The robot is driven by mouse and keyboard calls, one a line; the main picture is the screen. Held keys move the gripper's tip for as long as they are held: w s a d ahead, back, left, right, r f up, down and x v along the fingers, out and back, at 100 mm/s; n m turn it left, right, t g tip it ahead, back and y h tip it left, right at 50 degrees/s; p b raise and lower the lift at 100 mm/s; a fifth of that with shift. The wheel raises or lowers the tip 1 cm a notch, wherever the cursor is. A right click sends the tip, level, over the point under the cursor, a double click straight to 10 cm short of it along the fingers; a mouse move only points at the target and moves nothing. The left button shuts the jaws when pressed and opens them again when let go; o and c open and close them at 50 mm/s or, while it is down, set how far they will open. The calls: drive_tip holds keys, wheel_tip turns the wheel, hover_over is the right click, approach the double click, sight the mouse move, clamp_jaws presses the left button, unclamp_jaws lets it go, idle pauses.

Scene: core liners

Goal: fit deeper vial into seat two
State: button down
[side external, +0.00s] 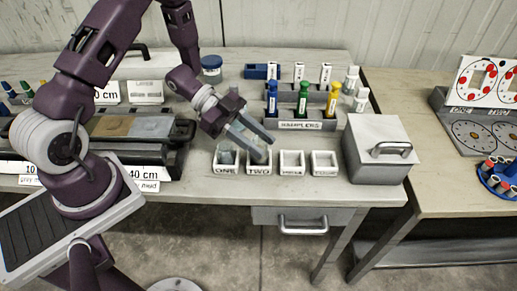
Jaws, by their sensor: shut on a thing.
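My gripper (262,148) reaches down from the upper left, tilted, with its fingertips at seat two. It is shut on a vial, mostly hidden between the grey fingers; I cannot tell how far the vial is inside the seat. Seat two (259,171) is a white square cup marked TWO, its opening partly covered by the fingers. Seat one (226,170), marked ONE, is just left of it and has a grey-blue vial (227,157) standing in it.
Two more white cups, a third (292,171) and a fourth (324,171), look empty to the right. Behind stands the samplers rack (300,125) with blue, green and yellow items. A grey lidded box (380,155) stands right; a core tray (140,145) lies left.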

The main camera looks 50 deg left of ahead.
drive_tip(key=shift+f, duration=1.15)
